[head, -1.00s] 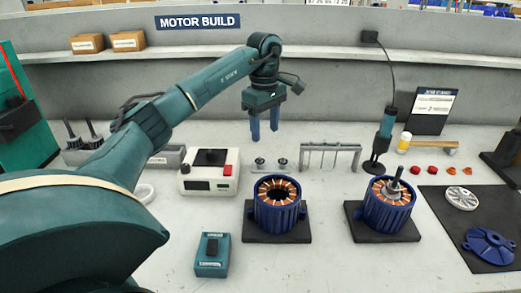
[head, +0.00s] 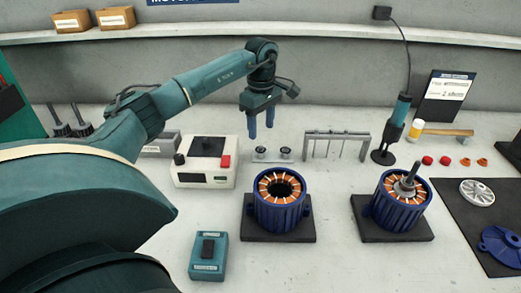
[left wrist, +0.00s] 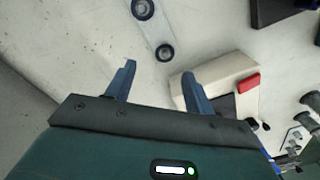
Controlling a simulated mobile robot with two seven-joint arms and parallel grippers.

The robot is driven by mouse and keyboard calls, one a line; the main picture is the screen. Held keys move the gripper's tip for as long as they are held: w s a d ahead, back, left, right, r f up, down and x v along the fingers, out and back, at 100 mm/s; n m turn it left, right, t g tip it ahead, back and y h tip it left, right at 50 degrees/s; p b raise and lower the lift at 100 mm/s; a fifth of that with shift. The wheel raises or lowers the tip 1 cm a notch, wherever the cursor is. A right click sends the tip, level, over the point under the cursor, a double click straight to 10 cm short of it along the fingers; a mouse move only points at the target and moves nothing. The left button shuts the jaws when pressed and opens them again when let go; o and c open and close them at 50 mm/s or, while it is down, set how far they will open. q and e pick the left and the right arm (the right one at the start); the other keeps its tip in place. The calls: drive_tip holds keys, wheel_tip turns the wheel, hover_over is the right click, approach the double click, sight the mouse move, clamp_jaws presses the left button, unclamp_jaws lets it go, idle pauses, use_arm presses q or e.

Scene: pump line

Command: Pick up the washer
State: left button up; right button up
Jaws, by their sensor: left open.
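I cannot tell for certain which thing is the washer. Two small dark rings with light centres sit on a narrow metal plate (head: 273,157) on the bench; the left ring (head: 261,150) and the right ring (head: 285,152) are apart. My left gripper (head: 261,131) is open and empty, pointing down, and appears just above and behind the rings in the head view. In the left wrist view, one ring (left wrist: 165,52) shows just beyond the open fingertips (left wrist: 159,69), and the other (left wrist: 142,8) is at the top edge. My right gripper is not in view.
A white box with a red button (head: 205,165) stands left of the plate, a metal frame (head: 337,142) right of it. Two blue motor housings (head: 281,213) (head: 398,212) stand in front on black pads. A teal box (head: 208,257) is at the front. Bare bench lies between them.

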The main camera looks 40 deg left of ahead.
sight(261, 147)
use_arm(q)
drive_tip(key=f, duration=0.4)
drive_tip(key=shift+s+d+f, duration=0.2)
drive_tip(key=shift+s+d, duration=0.05)
drive_tip(key=shift+s, duration=0.15)
drive_tip(key=shift+f, duration=0.4)
drive_tip(key=shift+f, duration=0.25)
drive_tip(key=shift+c, duration=0.5)
drive_tip(key=c, duration=0.8)
